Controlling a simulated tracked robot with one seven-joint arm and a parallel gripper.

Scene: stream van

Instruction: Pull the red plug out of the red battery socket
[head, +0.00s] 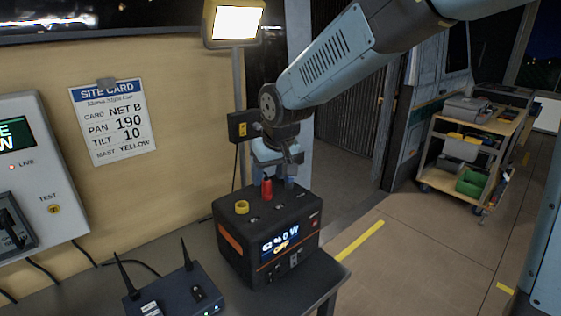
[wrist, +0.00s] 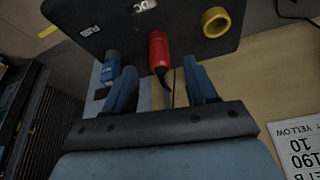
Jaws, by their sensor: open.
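The red plug (head: 267,188) stands upright on top of the black battery box (head: 232,243), and its base hides the socket under it. In the wrist view the red plug (wrist: 158,50) has a dark cable trailing from its near end and lies between the lines of my two fingers. My gripper (head: 277,172) is above the box, pointing down. In the wrist view my gripper (wrist: 160,68) is open, with one finger on each side of the plug and visible gaps. I cannot tell how far the fingertips reach along it.
A blue plug (wrist: 112,65) stands close beside my left finger in the wrist view. A yellow ring-shaped socket (head: 242,207) is on the box top, left of the red plug. A router with antennas (head: 172,292) sits in front. A lamp post (head: 238,80) rises behind.

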